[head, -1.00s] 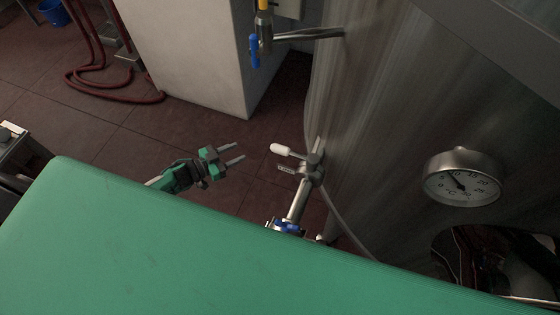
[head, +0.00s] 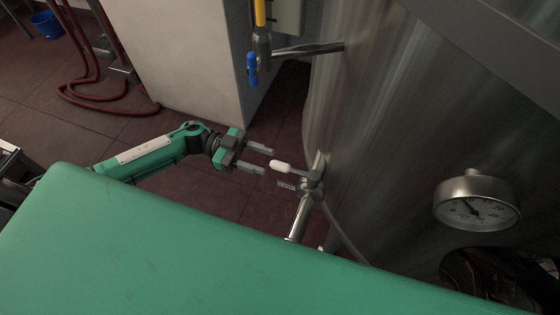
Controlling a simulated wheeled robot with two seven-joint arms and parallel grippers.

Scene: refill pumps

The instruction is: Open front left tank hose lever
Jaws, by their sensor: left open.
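The hose lever (head: 282,166) has a white rounded grip and sticks out to the left from a metal valve (head: 313,180) on the side of the steel tank (head: 385,125). A metal pipe (head: 300,219) runs down from the valve. My left gripper (head: 270,160) is open, its two grey fingers pointing right at the lever. The white grip's end is at or just beyond the fingertips; I cannot tell whether it lies between them. My right gripper is not in view.
A blue-handled valve (head: 252,68) on a yellow hose hangs above, beside a pipe from the tank. A round dial gauge (head: 477,203) is on the tank at right. A white pillar (head: 190,60), red hoses (head: 95,105) and a blue bucket (head: 47,24) stand behind.

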